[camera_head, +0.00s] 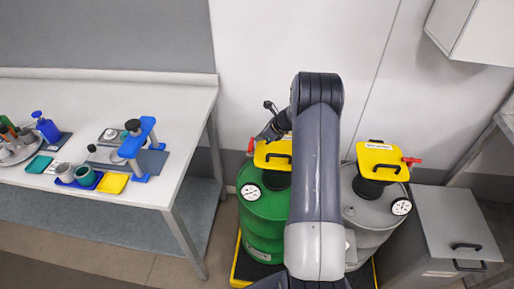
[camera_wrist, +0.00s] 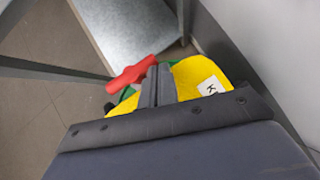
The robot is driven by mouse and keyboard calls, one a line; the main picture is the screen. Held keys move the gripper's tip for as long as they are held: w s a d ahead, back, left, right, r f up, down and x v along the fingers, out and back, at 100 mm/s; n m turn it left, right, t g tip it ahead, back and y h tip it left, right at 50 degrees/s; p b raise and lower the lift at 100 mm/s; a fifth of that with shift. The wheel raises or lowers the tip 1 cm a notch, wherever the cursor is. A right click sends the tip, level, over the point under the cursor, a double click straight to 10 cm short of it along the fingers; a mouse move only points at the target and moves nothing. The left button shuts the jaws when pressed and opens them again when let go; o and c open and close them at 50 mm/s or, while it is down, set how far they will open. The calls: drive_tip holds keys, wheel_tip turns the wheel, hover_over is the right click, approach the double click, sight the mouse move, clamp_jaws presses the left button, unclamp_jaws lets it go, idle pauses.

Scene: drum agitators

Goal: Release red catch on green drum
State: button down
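The green drum (camera_head: 262,222) stands left of my arm in the head view, with a yellow lid (camera_head: 272,154) on top. The red catch (camera_head: 250,146) sticks out at the lid's left side. In the wrist view the red catch (camera_wrist: 132,73) lies just left of my gripper (camera_wrist: 158,68), its right end close to the fingertips. The two fingers lie side by side over the yellow lid (camera_wrist: 195,76) and look shut, with nothing seen between them. I cannot tell whether they touch the catch. My arm hides part of the drum and lid in the head view.
A grey drum (camera_head: 368,215) with a yellow lid and red catch stands right of my arm. A grey bin (camera_head: 455,225) is further right. A white table (camera_head: 150,182) with tools and trays is at left. A wall is close behind the drums.

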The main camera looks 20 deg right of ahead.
drive_tip(key=b+v, duration=0.2)
drive_tip(key=v, duration=0.9)
drive_tip(key=shift+a+f, duration=0.1)
drive_tip(key=shift+f, duration=0.05)
idle(0.3)
